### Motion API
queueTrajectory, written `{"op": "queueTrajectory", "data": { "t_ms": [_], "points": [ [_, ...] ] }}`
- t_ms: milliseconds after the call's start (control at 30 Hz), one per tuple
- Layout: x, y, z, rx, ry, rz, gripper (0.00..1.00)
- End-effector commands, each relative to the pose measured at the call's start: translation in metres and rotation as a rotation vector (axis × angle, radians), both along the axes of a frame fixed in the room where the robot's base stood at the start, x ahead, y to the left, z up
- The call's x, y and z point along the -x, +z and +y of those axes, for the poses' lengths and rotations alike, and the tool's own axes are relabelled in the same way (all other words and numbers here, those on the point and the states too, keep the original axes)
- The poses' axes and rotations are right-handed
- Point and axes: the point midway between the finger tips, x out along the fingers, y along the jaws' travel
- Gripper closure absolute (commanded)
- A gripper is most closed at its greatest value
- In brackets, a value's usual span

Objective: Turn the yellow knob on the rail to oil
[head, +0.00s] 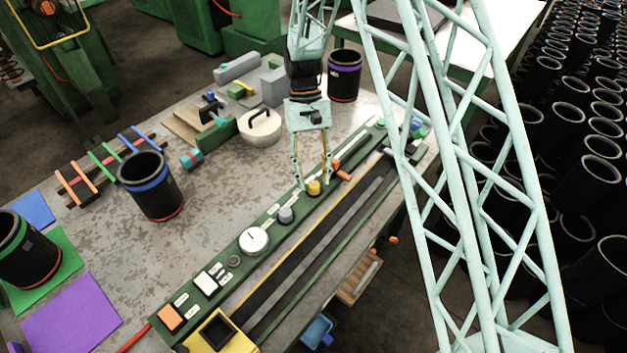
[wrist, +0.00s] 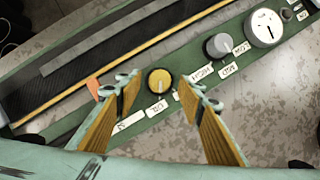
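The yellow knob (head: 314,187) sits on the green rail (head: 262,263) along the bench's edge. In the wrist view the yellow knob (wrist: 159,81) is round, with a short mark pointing roughly down the picture. Small white labels lie beside it; one appears to read OIL (wrist: 157,107), just below the knob. My gripper (head: 313,181) is open and points down over the knob. In the wrist view my gripper (wrist: 155,88) has one finger on each side of the knob, with visible gaps. Whether the fingertips are level with the knob is unclear.
A grey knob (wrist: 217,46) and a white dial (wrist: 263,28) share the rail. An orange handle (head: 342,170) lies close beside my gripper. A dark belt (head: 330,222) runs along the rail. Black sleeves, one a blue-banded sleeve (head: 150,190), stand on the bench.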

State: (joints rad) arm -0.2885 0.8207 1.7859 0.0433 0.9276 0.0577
Motion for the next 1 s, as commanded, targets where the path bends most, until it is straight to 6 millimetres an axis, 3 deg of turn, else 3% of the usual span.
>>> {"op": "queueTrajectory", "data": {
  "t_ms": [600,1000],
  "points": [
    [-0.032,0.078,0.006,0.0,0.0,-0.002,0.64],
    [-0.038,0.095,0.008,0.0,0.0,0.0,0.64]
  ]
}}
